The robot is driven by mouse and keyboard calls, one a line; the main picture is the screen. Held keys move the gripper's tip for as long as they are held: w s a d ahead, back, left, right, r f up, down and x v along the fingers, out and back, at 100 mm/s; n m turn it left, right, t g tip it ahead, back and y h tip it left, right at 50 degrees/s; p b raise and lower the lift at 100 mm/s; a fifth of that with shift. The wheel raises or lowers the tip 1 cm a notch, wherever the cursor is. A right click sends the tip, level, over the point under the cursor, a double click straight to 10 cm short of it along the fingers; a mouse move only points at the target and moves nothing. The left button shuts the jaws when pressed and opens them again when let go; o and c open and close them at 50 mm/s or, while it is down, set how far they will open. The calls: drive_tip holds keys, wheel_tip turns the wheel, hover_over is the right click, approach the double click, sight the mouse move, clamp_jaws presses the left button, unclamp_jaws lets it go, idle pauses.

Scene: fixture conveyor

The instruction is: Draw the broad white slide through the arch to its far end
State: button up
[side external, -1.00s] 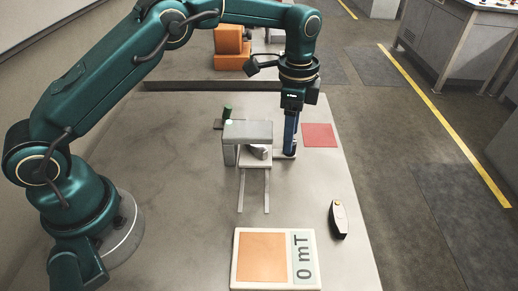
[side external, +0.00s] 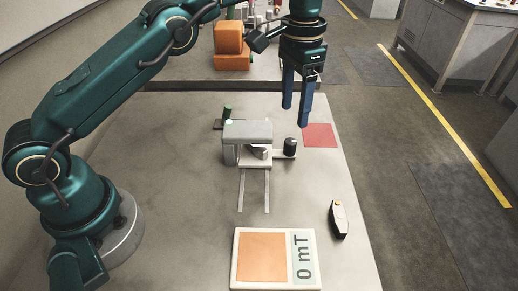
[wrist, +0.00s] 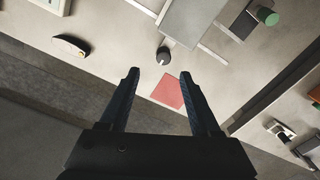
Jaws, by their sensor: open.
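A white slide (side external: 256,162) shows partly under the arch; the rest is hidden by the arch top. A pale arm reaches right from it to an upright black knob (side external: 290,147), which also shows in the wrist view (wrist: 163,55). My gripper (side external: 295,115) is open and empty, its fingers pointing down above the knob, apart from it. In the wrist view, my open fingers (wrist: 159,75) frame the area just below the knob.
A red square (side external: 320,135) lies right of the knob. A green-topped peg (side external: 227,111) stands behind the arch. Table left of the rails is clear.

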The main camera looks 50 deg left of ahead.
sight(291, 144)
drive_tip(key=n, duration=0.3)
drive_tip(key=shift+n, duration=0.4)
drive_tip(key=shift+f, duration=0.8)
wheel_tip(291, 144, down, 8)
drive_tip(key=shift+f, duration=0.1)
drive_tip(key=s+d, duration=0.6)
drive_tip(key=shift+s+d+r, duration=0.2)
drive_tip(key=shift+s+d, duration=0.05)
drive_tip(key=shift+d, duration=0.15)
drive_tip(key=a+r+n+t, duration=0.1)
drive_tip(key=a+r, duration=0.2)
drive_tip(key=r, duration=0.4)
drive_tip(key=a+r+n+t, duration=0.1)
drive_tip(key=a+r+t, duration=0.1)
drive_tip(key=r, duration=0.6)
drive_tip(key=s+a+r+t, duration=0.1)
drive_tip(key=s+a, duration=0.2)
drive_tip(key=s, duration=0.4)
drive_tip(key=s+a+t, duration=0.1)
drive_tip(key=s+a, duration=0.3)
drive_tip(key=s, duration=0.3)
drive_tip(key=shift+s+a+r+t, duration=0.2)
drive_tip(key=shift+a+r+t, duration=0.1)
drive_tip(key=shift+r, duration=0.1)
